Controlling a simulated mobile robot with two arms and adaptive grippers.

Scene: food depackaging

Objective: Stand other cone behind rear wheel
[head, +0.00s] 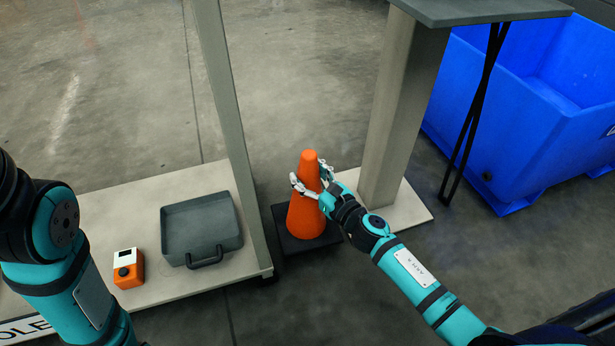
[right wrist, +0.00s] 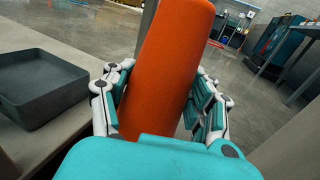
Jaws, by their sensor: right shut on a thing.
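An orange cone (head: 305,215) with a dark square base (head: 290,243) stands upright on the floor beside the corner of the low cart platform (head: 255,262). My right gripper (head: 311,182) is shut on the upper part of the cone, a finger on each side. In the right wrist view the cone (right wrist: 168,65) rises between the fingers (right wrist: 160,100), slightly tilted in the picture; its base is hidden there. A dark wheel (head: 268,279) shows partly under the platform corner. My left arm comes in at the left of the head view; its gripper is out of view.
A grey tray (head: 200,228) and an orange-white device (head: 128,268) lie on the platform, with an upright post (head: 232,110) at its edge. A pedestal (head: 405,100) stands close right of the cone. A blue bin (head: 500,125) is farther right. Floor in front is clear.

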